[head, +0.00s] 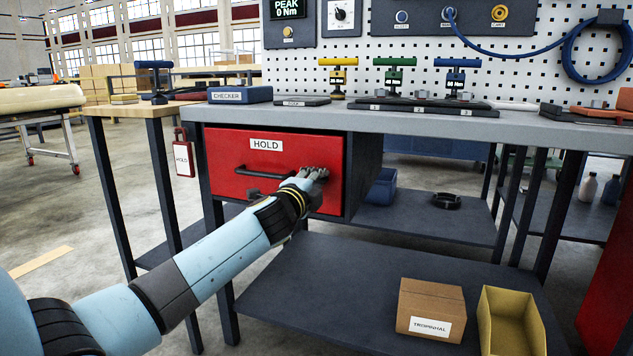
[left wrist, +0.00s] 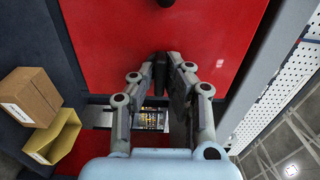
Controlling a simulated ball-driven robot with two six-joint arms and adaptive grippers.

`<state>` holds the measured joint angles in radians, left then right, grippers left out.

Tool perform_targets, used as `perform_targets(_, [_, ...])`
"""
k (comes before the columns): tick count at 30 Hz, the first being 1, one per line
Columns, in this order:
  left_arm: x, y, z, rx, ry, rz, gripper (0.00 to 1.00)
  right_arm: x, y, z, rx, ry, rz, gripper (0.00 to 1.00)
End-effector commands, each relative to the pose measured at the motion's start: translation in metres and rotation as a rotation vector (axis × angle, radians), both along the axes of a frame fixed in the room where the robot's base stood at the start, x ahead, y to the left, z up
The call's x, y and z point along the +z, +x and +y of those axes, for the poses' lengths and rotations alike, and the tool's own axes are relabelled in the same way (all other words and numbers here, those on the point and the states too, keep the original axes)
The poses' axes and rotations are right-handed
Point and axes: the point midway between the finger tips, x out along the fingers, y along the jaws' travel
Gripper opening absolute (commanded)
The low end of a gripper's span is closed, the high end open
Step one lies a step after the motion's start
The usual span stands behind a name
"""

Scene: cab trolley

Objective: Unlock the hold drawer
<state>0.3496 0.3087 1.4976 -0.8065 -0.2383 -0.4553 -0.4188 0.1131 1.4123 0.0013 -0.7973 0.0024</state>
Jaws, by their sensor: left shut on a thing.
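The red hold drawer (head: 225,179) sits under the workbench with a HOLD label and a dark bar handle (head: 262,172). It looks shut. My left gripper (head: 316,174) is at the right part of the drawer front, right of the handle. In the left wrist view, the left gripper (left wrist: 172,72) is shut on a small dark key-like piece (left wrist: 160,68) that stands against the red front (left wrist: 110,50). The fingers hide most of this piece and the lock around it, so how far it is turned cannot be told. My right gripper is in neither view.
A red HOLD tag (head: 184,157) hangs left of the drawer. The bench top (head: 420,124) holds a blue checker box (head: 240,95) and several coloured tools. The lower shelf (head: 310,285) carries a cardboard box (head: 431,309) and a yellow bin (head: 511,322).

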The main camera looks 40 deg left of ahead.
Motion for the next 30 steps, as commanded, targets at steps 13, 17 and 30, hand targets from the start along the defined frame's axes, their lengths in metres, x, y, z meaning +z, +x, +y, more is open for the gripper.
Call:
perform_targets(13, [-0.001, -0.001, 0.000, 0.000, -0.001, 0.001, 0.34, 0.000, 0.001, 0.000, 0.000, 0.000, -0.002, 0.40])
perform_targets(17, [-0.002, -0.010, -0.002, 0.001, 0.000, 0.002, 0.34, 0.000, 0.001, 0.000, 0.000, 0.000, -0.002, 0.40])
perform_targets(30, [-0.002, -0.098, -0.023, 0.000, 0.000, 0.004, 0.34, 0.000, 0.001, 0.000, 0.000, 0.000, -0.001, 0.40])
